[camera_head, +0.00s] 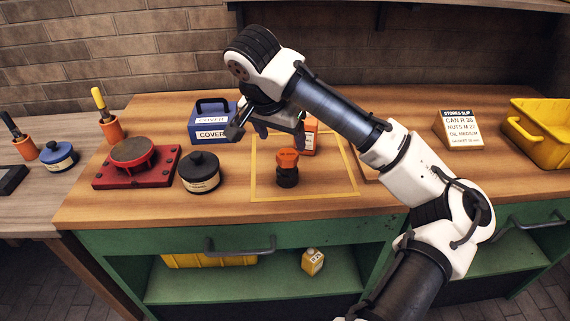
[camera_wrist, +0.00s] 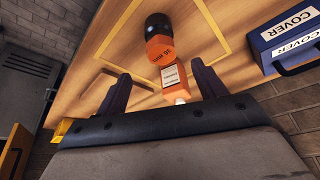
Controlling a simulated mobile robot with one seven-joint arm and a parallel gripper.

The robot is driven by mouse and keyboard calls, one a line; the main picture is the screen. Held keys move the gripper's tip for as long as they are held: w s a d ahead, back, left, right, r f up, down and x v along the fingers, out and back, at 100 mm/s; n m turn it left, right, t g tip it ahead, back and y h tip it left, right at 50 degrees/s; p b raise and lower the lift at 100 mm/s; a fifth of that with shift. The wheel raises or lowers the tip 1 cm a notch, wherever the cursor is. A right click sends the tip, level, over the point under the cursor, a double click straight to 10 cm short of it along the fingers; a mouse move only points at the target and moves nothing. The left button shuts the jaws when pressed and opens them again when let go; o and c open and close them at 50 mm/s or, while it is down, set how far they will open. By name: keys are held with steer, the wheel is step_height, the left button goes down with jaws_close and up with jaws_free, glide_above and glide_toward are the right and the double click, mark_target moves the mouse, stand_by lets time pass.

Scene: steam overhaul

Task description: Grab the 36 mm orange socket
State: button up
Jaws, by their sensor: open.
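The orange socket (camera_head: 288,159) stands upright on the bench inside a yellow taped outline, with a black lower part beneath its orange top. In the wrist view the orange socket (camera_wrist: 159,49) shows markings that look like "36 mm", and its black part points away from my gripper. My gripper (camera_head: 281,139) is open and empty, above and behind the socket. In the wrist view the two dark fingers of my gripper (camera_wrist: 160,72) are spread, with the socket beyond their tips and not between them.
An orange bottle (camera_head: 311,138) with a white label stands close behind the socket, partly hidden by my gripper. A blue COVER box (camera_head: 206,128), a black round tin (camera_head: 200,175) and a red-based stand (camera_head: 107,180) are left. A stores slip (camera_head: 459,133) and yellow bin (camera_head: 555,151) are right.

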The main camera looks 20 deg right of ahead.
mark_target(287, 154)
steer(key=p+x, duration=0.1)
steer(key=x, duration=1)
steer(key=shift+w, duration=0.15)
steer(key=c, duration=1.4)
